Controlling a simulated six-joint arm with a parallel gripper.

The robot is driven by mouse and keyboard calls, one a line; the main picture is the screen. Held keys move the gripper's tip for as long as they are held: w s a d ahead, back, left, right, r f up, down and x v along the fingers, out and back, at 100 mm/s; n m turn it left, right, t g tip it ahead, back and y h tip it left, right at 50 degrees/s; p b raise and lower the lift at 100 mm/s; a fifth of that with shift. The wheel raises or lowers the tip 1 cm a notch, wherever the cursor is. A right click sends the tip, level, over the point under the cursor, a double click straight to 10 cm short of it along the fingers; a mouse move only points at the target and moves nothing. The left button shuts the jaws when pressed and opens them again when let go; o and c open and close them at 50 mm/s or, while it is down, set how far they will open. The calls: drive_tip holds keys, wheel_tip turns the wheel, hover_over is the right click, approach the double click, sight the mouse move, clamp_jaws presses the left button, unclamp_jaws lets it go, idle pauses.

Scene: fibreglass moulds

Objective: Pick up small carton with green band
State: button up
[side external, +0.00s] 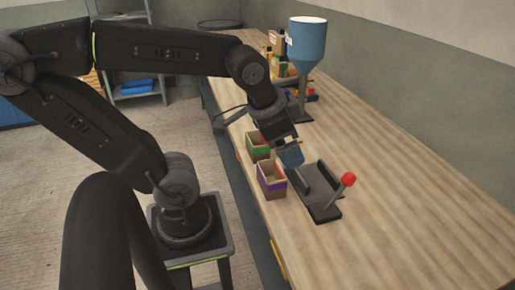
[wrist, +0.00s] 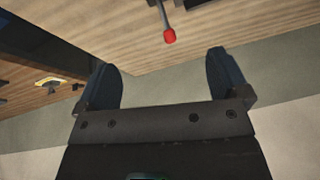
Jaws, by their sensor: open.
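The small carton with a green band (side external: 258,150) stands upright and open-topped near the table's front edge. A similar carton with a purple band (side external: 271,184) stands just in front of it in the side view. My gripper (side external: 291,156) is to the right of the green-banded carton, above the table, and does not hold it. In the wrist view my gripper (wrist: 167,70) has its two dark fingers spread, with nothing between them. I cannot make out either carton in the wrist view.
A black lever device (side external: 318,198) with a red knob (side external: 348,179) sits to the right; its knob also shows in the wrist view (wrist: 169,36). A blue hopper (side external: 307,45) stands farther back, near several bottles and boxes. The table's right side is clear.

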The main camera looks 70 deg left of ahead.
drive_tip(key=w+a+f+m+g+y, duration=0.1)
drive_tip(key=w+a+m, duration=0.25)
drive_tip(key=a, duration=0.25)
drive_tip(key=w+a+f+m+g+y, duration=0.1)
drive_tip(key=w+a+f+m, duration=0.1)
drive_tip(key=a+m, duration=0.3)
drive_tip(key=m+g+y, duration=0.2)
drive_tip(key=m+g, duration=0.1)
drive_tip(key=m, duration=0.5)
hover_over(257, 140)
drive_tip(key=s+d, duration=0.1)
drive_tip(key=d, duration=0.5)
wheel_tip(257, 140, down, 13)
drive_tip(key=shift+x, duration=2.6)
drive_tip(key=shift+s+d+f, duration=0.15)
drive_tip(key=shift+s+f, duration=0.05)
drive_tip(key=shift+f, duration=0.15)
drive_tip(key=c, duration=1)
